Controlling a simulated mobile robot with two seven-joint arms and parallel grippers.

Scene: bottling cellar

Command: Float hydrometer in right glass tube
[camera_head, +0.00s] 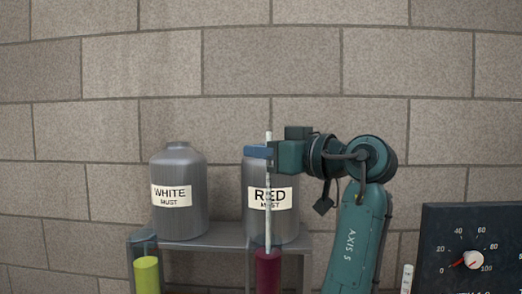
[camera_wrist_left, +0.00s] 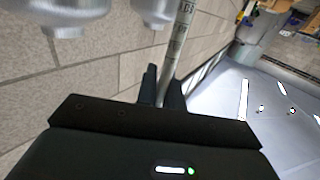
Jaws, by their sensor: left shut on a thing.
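My left gripper (camera_head: 259,152) is shut on the hydrometer (camera_head: 268,215), a thin pale upright rod with markings, gripped near its top. The hydrometer also shows between the fingers (camera_wrist_left: 163,88) in the left wrist view (camera_wrist_left: 178,45). Its lower end reaches the top of the dark red liquid in the right glass tube (camera_head: 267,270); I cannot tell how far it is inside. The left glass tube (camera_head: 146,275) holds yellow-green liquid. My right gripper is not in view.
Two grey metal jugs stand on a grey shelf (camera_head: 222,236) behind the tubes: one labelled WHITE MUST (camera_head: 180,215), one labelled RED MUST (camera_head: 284,222). A dark gauge panel (camera_head: 475,225) is at the right, with a small white tube (camera_head: 407,279) beside it. A block wall is behind.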

